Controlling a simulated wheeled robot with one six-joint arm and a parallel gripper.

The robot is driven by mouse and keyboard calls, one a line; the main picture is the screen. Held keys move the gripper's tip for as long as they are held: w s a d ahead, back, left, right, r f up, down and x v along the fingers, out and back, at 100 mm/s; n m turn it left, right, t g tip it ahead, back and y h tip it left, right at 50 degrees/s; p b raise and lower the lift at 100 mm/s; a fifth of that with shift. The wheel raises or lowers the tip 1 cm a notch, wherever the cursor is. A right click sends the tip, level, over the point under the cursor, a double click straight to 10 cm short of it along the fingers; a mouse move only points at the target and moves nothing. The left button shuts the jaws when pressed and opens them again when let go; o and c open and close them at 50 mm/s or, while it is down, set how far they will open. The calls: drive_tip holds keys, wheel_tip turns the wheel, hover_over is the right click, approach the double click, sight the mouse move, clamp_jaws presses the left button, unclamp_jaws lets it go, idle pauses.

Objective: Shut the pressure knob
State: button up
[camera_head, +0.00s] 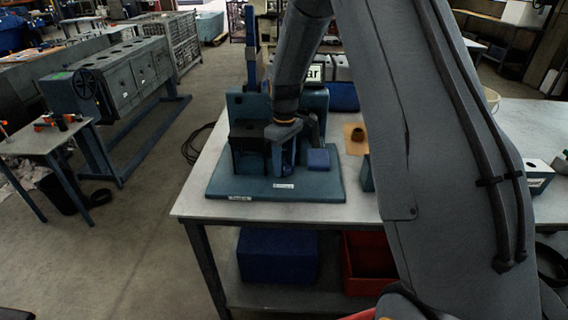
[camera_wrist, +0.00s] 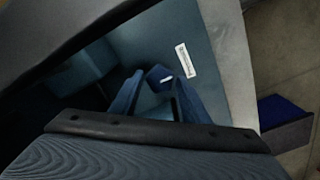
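A blue test stand with an upright housing (camera_head: 310,105) is fixed on a blue base plate (camera_head: 222,180) on the table. My gripper (camera_head: 285,165) points down over the plate, in front of the housing. In the wrist view my gripper (camera_wrist: 158,88) has its two blue fingers apart. A small blue angular part with a white mark (camera_wrist: 158,74), perhaps the pressure knob, shows between the fingertips. I cannot tell if the fingers touch it. In the head view my gripper hides this part. A white label (camera_wrist: 183,60) lies on the plate beside it; its text is unreadable.
A blue block (camera_head: 319,159) stands just right of my gripper. A blue bin (camera_head: 277,257) and a red bin (camera_head: 368,262) sit on the lower shelf.

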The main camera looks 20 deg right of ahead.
sight(284, 167)
drive_tip(key=shift+o, duration=0.6)
wheel_tip(284, 167, up, 8)
drive_tip(key=b, duration=0.2)
drive_tip(key=shift+f+b, duration=0.1)
drive_tip(key=shift+b, duration=0.2)
